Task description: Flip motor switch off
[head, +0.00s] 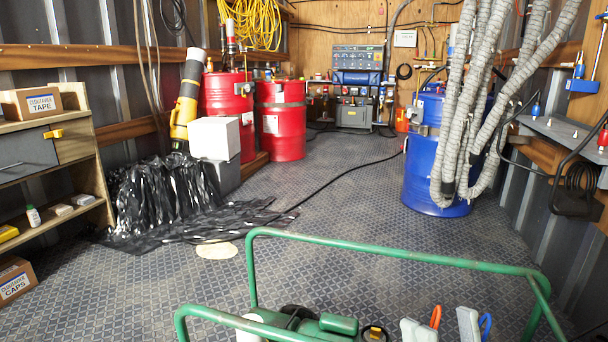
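No motor switch can be made out clearly. A green motor unit (336,323), cut off by the bottom edge, sits within a green tubular frame (400,258). A small black cap with a yellow ring (374,333) is just right of it; I cannot tell whether it is a switch. My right gripper (443,318) appears at the bottom right as two light grey fingertips, apart, with an orange and a blue piece beside them. It looks open and empty, right of the motor unit. My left gripper is not in view. A control panel (357,58) stands at the far wall.
Red drums (280,122) stand at the back left, a blue drum (420,170) with grey hoses (488,80) at right. Black sheeting (150,200) and a dark cable (330,180) lie on the floor. Shelves line the left. The middle floor is largely clear.

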